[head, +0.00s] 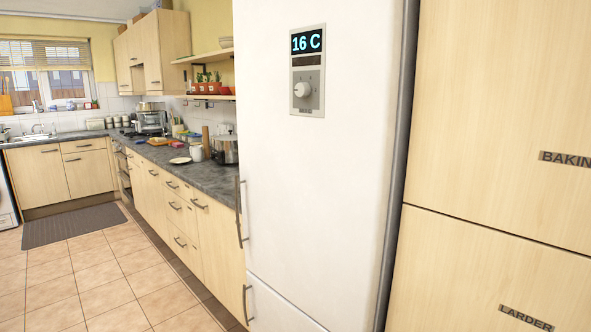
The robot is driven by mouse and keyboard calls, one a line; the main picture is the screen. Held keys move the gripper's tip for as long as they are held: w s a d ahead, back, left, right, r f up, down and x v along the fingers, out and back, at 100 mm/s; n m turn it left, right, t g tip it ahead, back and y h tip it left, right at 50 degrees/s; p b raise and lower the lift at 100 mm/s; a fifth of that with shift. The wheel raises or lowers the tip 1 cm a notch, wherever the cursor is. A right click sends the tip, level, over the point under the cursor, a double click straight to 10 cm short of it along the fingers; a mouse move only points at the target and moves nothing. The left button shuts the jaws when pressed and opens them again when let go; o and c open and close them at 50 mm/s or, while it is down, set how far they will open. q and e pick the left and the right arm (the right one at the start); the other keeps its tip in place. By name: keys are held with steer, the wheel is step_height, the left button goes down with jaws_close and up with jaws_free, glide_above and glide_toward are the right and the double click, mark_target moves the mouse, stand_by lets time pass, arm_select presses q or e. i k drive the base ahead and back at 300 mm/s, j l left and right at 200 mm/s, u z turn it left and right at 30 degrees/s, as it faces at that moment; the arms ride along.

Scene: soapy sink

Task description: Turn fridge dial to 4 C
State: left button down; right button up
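The white fridge (310,190) stands upright in the middle of the head view, with its door closed. A grey control panel (317,106) sits high on the door. Its display (307,42) reads "16 C" in light blue on black. Below the display is a round light dial (302,90) on the panel; its exact setting mark is too small to read. Neither of my grippers is in view, and nothing touches the dial.
Tall wooden cupboards labelled "LARDER" (526,318) and "BAKIN…" (566,159) stand right of the fridge. A dark worktop (215,182) with a pot (225,149) and other kitchen items runs along the left. The tiled floor (85,280) is clear apart from a dark mat (74,226).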

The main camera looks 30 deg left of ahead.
mark_target(303, 90)
steer(key=i+j+z, duration=0.1)
steer(key=j+z, duration=0.15)
steer(key=j, duration=1.6)
steer(key=k+j+z, duration=0.1)
steer(key=j+z, duration=0.15)
steer(key=j, duration=1.55)
